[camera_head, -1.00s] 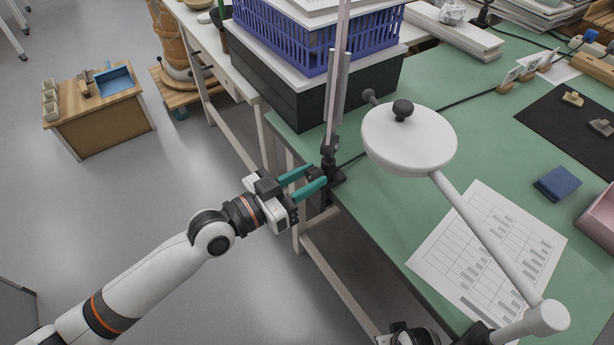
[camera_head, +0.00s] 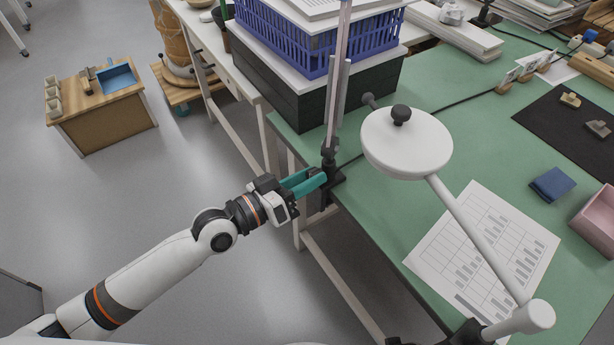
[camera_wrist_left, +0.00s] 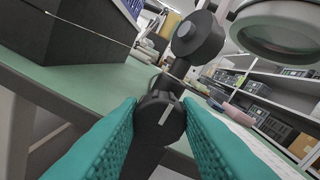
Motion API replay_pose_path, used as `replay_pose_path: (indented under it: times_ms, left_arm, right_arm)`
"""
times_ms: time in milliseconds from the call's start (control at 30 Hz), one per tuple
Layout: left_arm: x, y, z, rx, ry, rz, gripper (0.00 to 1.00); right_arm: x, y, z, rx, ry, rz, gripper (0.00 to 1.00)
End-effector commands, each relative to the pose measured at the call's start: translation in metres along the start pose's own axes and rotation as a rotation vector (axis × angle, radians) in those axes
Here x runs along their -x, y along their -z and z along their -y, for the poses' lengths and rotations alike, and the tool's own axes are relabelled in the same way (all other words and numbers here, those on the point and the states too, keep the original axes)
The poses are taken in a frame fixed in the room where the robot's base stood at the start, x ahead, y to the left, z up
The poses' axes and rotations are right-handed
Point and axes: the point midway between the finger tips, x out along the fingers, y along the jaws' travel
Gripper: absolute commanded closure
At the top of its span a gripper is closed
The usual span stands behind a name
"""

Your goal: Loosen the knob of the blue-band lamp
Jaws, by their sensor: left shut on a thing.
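A lamp with a slim pale arm (camera_head: 343,60) rises from a black clamp base (camera_head: 333,176) at the green table's left edge. No blue band can be made out on it. My left gripper (camera_head: 321,178) reaches that base from the left with its teal fingers. In the left wrist view the fingers are shut on a round black knob (camera_wrist_left: 159,119) with a pale line on its face, one finger on each side. The line is tilted. In the head view the knob is hidden by the fingers. My right gripper is not in view.
A second lamp with a white round head (camera_head: 405,145) hangs over the table to the right. Dark boxes (camera_head: 320,95) with a blue crate (camera_head: 290,35) stand just behind the clamp. A printed sheet (camera_head: 485,245) lies on the table. The floor left of the table is open.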

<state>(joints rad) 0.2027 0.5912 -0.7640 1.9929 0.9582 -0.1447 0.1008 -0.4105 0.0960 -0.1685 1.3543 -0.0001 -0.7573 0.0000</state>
Motion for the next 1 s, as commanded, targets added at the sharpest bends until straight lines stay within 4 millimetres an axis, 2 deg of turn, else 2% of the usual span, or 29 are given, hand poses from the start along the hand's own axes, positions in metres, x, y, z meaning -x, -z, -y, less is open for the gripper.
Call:
replay_pose_path:
  times_ms: [33,133,167,433,567,733,1000]
  left_arm:
    - [0.0,0.0,0.0,0.001,0.0,0.001,0.66]
    - [0.0,0.0,0.0,0.001,0.0,0.001,0.5]
    - [0.0,0.0,0.0,0.0,0.0,0.001,0.48]
    - [0.001,0.0,0.0,-0.001,0.0,0.0,0.48]
    - [0.009,0.001,-0.001,-0.002,-0.001,-0.001,0.48]
    - [0.037,0.002,-0.001,-0.006,-0.002,-0.005,0.48]
    - [0.088,0.003,-0.002,-0.003,-0.002,-0.005,0.48]
  right_arm:
    - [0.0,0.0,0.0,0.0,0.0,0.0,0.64]
    - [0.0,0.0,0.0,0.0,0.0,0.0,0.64]
    - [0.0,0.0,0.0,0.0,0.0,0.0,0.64]
    - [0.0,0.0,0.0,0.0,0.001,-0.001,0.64]
    - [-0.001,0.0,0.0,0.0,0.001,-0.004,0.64]
    - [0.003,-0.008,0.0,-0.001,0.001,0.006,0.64]
    - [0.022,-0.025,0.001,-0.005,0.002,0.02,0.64]
